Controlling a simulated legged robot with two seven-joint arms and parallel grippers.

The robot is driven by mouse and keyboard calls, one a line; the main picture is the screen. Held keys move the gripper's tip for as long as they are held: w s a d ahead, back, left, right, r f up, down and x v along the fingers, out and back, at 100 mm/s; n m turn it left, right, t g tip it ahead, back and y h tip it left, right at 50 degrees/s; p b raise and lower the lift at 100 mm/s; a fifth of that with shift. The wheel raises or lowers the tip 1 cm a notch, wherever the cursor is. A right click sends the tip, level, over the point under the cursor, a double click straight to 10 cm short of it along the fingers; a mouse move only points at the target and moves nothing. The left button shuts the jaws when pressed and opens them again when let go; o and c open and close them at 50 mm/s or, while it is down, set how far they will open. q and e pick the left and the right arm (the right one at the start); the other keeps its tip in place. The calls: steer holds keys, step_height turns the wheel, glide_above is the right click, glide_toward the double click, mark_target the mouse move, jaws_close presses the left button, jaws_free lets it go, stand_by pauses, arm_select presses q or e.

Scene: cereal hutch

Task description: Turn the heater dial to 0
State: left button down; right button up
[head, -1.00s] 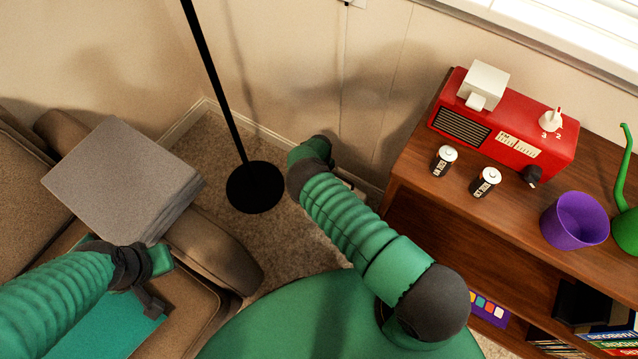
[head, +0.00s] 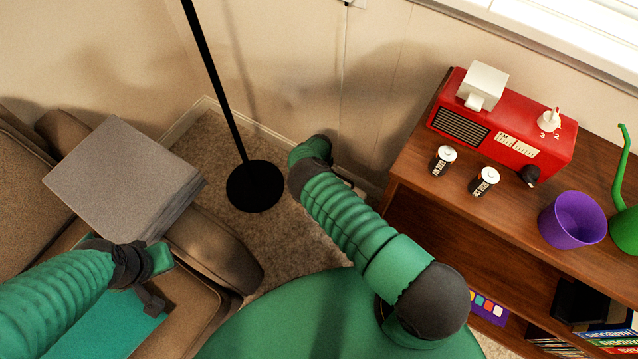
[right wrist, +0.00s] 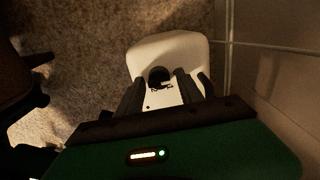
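In the right wrist view a white, rounded body (right wrist: 190,48), which appears to be the heater, stands over the carpet. A dark round dial (right wrist: 158,75) sits on it, with small dark marks just below; I cannot read them. My right gripper (right wrist: 160,88) is open, its dark fingers apart on either side of the dial's area. I cannot tell whether they touch it.
A red radio (head: 463,118) with a white numbered knob (head: 550,118) stands on a wooden shelf (head: 415,170), with two batteries and a purple pot (head: 573,220). A black floor lamp (head: 255,187) stands left of my right arm. A grey block (head: 120,175) lies on the sofa.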

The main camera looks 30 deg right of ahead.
steer(key=shift+o, duration=0.3)
steer(key=shift+r, duration=0.1)
steer(key=shift+r+p, duration=0.3)
steer(key=shift+r, duration=0.1)
step_height(320, 180, up, 16)
steer(key=p, duration=0.6)
steer(key=shift+f, duration=0.15)
